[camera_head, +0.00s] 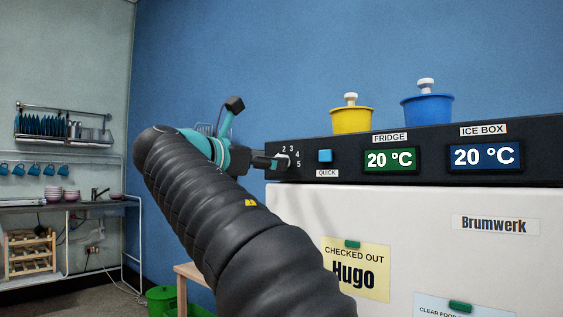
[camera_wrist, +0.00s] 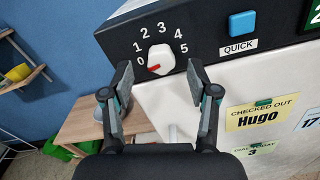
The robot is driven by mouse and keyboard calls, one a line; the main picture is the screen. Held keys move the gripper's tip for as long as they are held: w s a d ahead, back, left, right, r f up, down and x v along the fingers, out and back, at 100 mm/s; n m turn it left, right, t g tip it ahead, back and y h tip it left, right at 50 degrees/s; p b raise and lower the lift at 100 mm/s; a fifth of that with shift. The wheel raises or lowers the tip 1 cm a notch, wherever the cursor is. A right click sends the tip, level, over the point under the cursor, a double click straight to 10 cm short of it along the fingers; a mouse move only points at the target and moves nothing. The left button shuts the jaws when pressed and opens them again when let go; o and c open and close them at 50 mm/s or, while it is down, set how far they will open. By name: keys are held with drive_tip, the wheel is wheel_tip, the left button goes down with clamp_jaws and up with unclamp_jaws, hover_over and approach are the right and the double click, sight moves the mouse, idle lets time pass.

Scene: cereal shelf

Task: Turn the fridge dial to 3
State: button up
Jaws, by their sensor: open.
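The fridge dial (camera_wrist: 161,58) is a white knob on the black control panel, with the numbers 0 to 5 around it. Its red mark is at the lower left, nearest the 0. My gripper (camera_wrist: 160,78) is open, its two fingers apart at the left and right of the dial and a little below it in the wrist view. Nothing is between the fingers. In the head view the dial (camera_head: 283,161) is partly hidden by my gripper (camera_head: 268,162), which reaches it from the left.
A blue QUICK button (camera_head: 325,156) sits right of the dial. Green (camera_head: 390,159) and blue (camera_head: 485,156) displays read 20 °C. Yellow (camera_head: 351,121) and blue (camera_head: 427,110) buckets stand on top. A wooden table (camera_wrist: 90,118) is below left.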

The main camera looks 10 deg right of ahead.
drive_tip(key=x, duration=0.3)
drive_tip(key=shift+d, duration=0.1)
